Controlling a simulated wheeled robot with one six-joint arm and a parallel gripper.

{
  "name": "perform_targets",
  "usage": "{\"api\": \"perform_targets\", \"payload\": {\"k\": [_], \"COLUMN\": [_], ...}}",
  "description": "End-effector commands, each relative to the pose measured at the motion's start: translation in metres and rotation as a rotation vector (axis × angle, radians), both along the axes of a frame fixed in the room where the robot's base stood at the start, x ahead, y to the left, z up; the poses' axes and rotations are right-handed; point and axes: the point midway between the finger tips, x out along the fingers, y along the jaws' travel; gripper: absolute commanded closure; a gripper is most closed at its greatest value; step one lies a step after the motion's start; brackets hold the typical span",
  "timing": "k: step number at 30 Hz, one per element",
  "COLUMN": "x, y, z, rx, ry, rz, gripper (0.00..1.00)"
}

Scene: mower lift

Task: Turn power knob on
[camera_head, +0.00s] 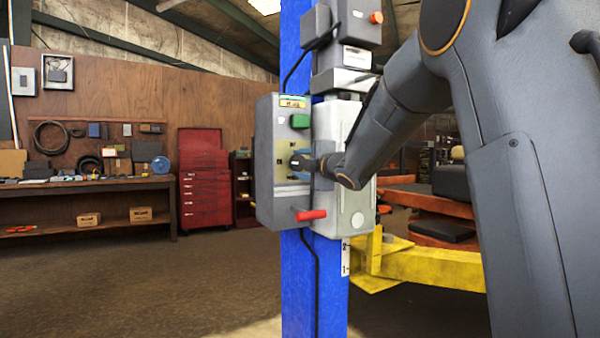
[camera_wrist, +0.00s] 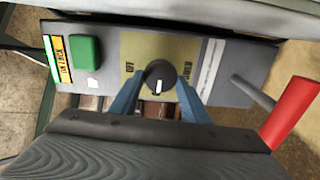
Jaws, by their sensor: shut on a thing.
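The black power knob (camera_wrist: 160,76) sits on a yellowish plate of the grey control box (camera_head: 265,150). Its white mark points toward the bottom of the wrist view. The plate has "OFF" lettering left of the knob and other lettering on the right, hard to read. My gripper (camera_wrist: 160,88) is shut on the knob, with one blue finger on each side of it. In the head view my gripper (camera_head: 303,162) reaches the box face from the right and mostly hides the knob.
A green button (camera_head: 300,121) is above the knob and a red-handled lever (camera_head: 311,215) below it. The box is on a blue lift post (camera_head: 300,290). A yellow lift arm (camera_head: 430,266) extends right. A workbench (camera_head: 90,187) and red tool cabinet (camera_head: 205,180) stand behind; floor at left is clear.

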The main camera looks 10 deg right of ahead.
Motion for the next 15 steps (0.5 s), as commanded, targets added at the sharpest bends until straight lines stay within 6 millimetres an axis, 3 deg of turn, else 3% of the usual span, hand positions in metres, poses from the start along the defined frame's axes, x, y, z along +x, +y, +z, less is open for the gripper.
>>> {"api": "perform_targets", "payload": {"k": [15], "x": [-0.0002], "y": [0.0004], "z": [-0.0005], "rx": [-0.055], "ry": [-0.014], "rz": [0.001], "gripper": [0.80]}}
